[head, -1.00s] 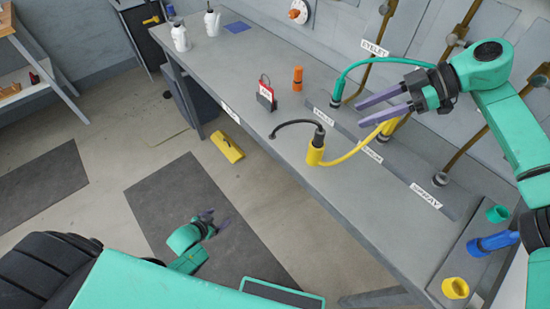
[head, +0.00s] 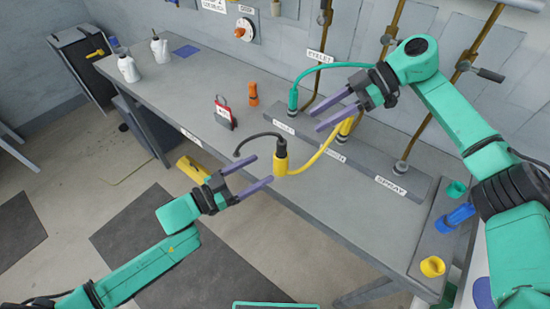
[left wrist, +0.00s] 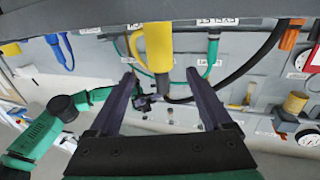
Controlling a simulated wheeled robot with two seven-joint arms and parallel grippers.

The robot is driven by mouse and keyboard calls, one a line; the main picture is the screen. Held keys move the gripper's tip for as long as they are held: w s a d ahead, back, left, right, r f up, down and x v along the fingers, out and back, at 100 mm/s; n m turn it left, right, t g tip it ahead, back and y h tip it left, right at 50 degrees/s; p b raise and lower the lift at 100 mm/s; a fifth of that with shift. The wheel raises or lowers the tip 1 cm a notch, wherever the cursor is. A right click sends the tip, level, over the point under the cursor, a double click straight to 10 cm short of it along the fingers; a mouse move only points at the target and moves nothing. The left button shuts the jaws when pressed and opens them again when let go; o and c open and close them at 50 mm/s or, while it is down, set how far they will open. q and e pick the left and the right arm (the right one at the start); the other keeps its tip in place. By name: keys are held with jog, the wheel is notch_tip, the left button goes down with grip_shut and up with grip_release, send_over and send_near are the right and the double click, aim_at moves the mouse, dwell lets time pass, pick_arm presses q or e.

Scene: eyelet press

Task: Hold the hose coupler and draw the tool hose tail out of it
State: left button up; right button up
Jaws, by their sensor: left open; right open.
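The yellow hose coupler (head: 281,164) stands near the bench's front edge, with a yellow hose running from it up to the right. The black tool hose tail (head: 262,136) leaves its dark top end and curves left; the two are joined. My left gripper (head: 263,168) is open and empty, its fingers pointing at the coupler from the left. In the left wrist view the coupler (left wrist: 158,45) shows between and beyond the fingertips, with the black tail (left wrist: 240,70) bending away to the right. My right gripper (head: 316,118) is open and empty above the yellow hose, right of the coupler.
A labelled rail (head: 400,182) carries hose fittings, one with a green hose (head: 325,67). A red tag (head: 223,113) and an orange cylinder (head: 253,94) stand behind the coupler. Coloured caps lie in a tray (head: 428,245) at right.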

aim_at(281, 163)
pick_arm(q)
jog(key=x, duration=1)
jog(key=shift+w+d, duration=0.2)
jog(key=shift+d, duration=0.05)
